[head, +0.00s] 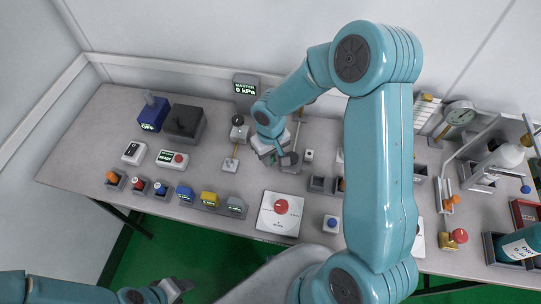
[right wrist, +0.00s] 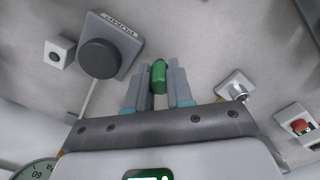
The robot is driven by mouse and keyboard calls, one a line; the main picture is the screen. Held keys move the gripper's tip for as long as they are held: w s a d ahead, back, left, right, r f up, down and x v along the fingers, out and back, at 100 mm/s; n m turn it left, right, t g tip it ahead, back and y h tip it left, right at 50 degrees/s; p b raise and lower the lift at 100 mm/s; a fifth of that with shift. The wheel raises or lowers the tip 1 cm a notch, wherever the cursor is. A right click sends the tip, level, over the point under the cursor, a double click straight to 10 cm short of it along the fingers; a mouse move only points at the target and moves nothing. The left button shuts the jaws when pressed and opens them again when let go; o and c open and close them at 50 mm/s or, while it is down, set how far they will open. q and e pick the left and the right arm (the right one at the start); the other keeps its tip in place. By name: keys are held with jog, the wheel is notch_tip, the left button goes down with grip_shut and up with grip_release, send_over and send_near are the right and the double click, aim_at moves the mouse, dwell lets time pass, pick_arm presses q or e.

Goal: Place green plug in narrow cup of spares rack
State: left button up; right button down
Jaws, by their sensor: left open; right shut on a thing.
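The green plug (right wrist: 158,77) is a small green cylinder between the fingers of my right gripper (right wrist: 158,88) in the right wrist view, above the grey table top. In the head view my right gripper (head: 280,153) is over the middle of the table, and I cannot make out the plug there. My left gripper (head: 176,289) is open and empty, off the table's front edge at bottom left. Small dark square cups (head: 319,184) stand right of my right gripper, partly hidden by my right arm. I cannot tell which cups are the spares rack or which is narrow.
A white panel with a red button (head: 281,206) lies at the front. A dial gauge (head: 460,116) and a bottle (head: 520,244) are at right.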

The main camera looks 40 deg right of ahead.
jog(key=shift+f+b, duration=0.2)
jog(key=shift+b, duration=0.1)
jog(key=c, duration=1.3)
grip_release()
jog(key=shift+w, duration=0.1)
jog(key=shift+r, duration=0.15)
